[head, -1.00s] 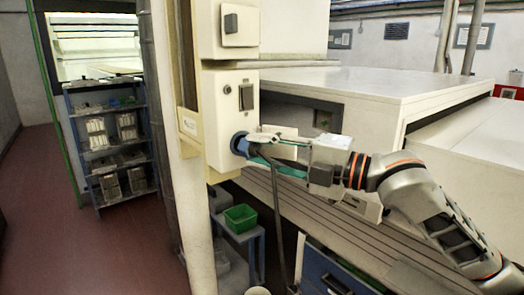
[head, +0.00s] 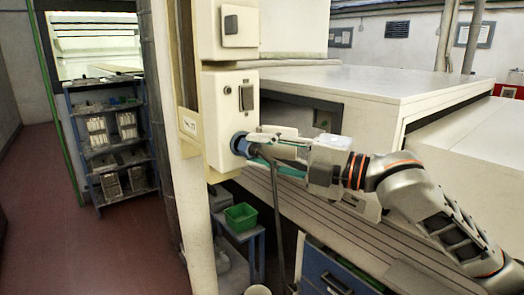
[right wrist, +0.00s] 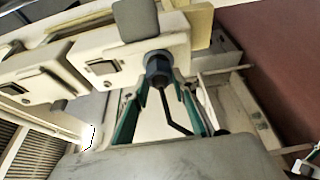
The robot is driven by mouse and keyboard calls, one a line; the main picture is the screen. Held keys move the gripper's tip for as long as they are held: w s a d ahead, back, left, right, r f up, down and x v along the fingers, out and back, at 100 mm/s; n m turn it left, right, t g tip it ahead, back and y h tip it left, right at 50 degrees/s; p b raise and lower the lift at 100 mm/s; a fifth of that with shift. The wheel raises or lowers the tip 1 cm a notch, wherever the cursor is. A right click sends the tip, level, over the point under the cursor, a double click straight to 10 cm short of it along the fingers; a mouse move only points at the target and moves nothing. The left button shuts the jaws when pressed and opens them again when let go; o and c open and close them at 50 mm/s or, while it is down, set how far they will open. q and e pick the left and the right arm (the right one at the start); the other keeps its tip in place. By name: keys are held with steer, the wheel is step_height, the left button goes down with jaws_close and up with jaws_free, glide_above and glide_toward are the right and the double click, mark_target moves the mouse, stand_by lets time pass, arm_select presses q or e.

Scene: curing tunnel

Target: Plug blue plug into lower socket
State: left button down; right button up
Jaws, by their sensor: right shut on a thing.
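The blue plug (head: 239,144) is at the right side of the lower cream socket box (head: 217,135) on the post. In the right wrist view the blue plug (right wrist: 158,69) meets the box face, lined up with it; how deep it sits I cannot tell, and the socket opening is hidden behind it. My right gripper (head: 254,146) is shut on the plug, its green-edged fingers on either side (right wrist: 159,84). A dark cable (head: 276,200) hangs down from behind the plug.
Above is another box with a grey square cover (head: 231,24); the lower box has a dark switch (head: 246,97). The cream tunnel housing (head: 360,84) stands right. Below are a green bin (head: 241,217) and a blue drawer unit (head: 325,272). Open floor lies left.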

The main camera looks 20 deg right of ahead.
steer(key=shift+w+a, duration=0.15)
steer(key=shift+w, duration=0.35)
steer(key=o, duration=1.1)
steer(key=shift+s, duration=0.1)
steer(key=shift+v, duration=3.65)
steer(key=shift+f, duration=0.1)
